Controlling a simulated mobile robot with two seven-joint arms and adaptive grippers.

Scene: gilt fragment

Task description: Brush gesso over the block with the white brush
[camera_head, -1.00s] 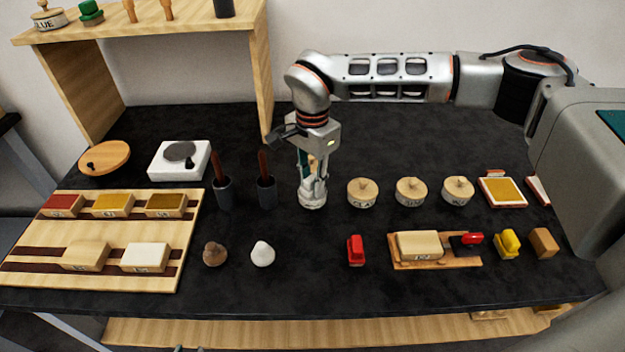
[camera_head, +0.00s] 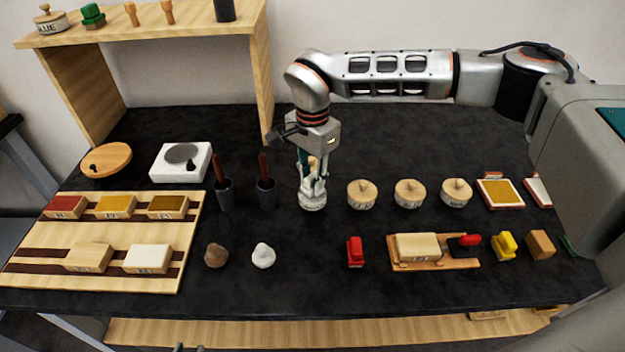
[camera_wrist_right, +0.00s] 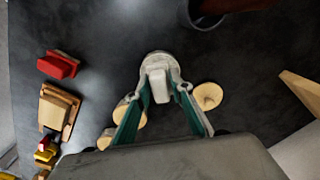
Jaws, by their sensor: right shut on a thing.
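My right gripper (camera_head: 312,190) points down over a round white pot (camera_wrist_right: 158,57) left of the row of lidded jars. Its fingers close on a pale, blocky piece (camera_wrist_right: 159,88), which looks like the white brush's handle, at the pot; the fingers hide its lower part. I cannot tell whether it touches the pot's inside. A pale wooden block (camera_head: 419,246) lies on a small wooden stand (camera_head: 398,265) at the front right, apart from the gripper. My left gripper is not in view.
Lidded jars (camera_head: 410,193) stand right of the gripper. Dark cups with red-brown handles (camera_head: 267,193) stand to its left. A red brush-like piece (camera_head: 354,252) and a yellow one (camera_head: 504,246) flank the stand.

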